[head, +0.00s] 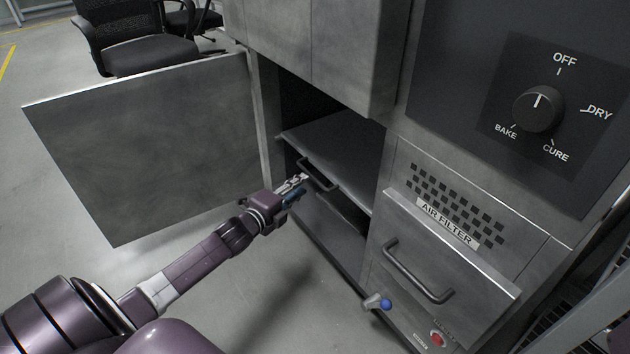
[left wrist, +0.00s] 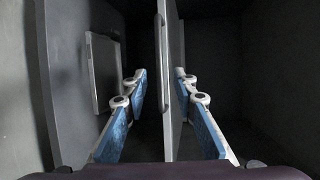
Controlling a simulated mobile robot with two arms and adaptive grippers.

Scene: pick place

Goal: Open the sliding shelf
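The sliding shelf (head: 335,142) is a grey metal plate inside the open cabinet bay, with a dark bar handle (head: 322,180) at its front. My left gripper (head: 303,180) reaches in from the left, with its fingertips at the handle. In the left wrist view, the blue-padded fingers of the left gripper (left wrist: 160,80) are spread apart. A thin upright-looking grey plate edge (left wrist: 164,110) runs between them; I cannot tell whether either finger touches it. My right gripper is not in view.
The cabinet door (head: 145,135) stands swung open to the left of the arm. A drawer marked AIR FILTER (head: 450,260), with a bar handle, is to the right. A black chair (head: 140,40) stands behind on clear floor.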

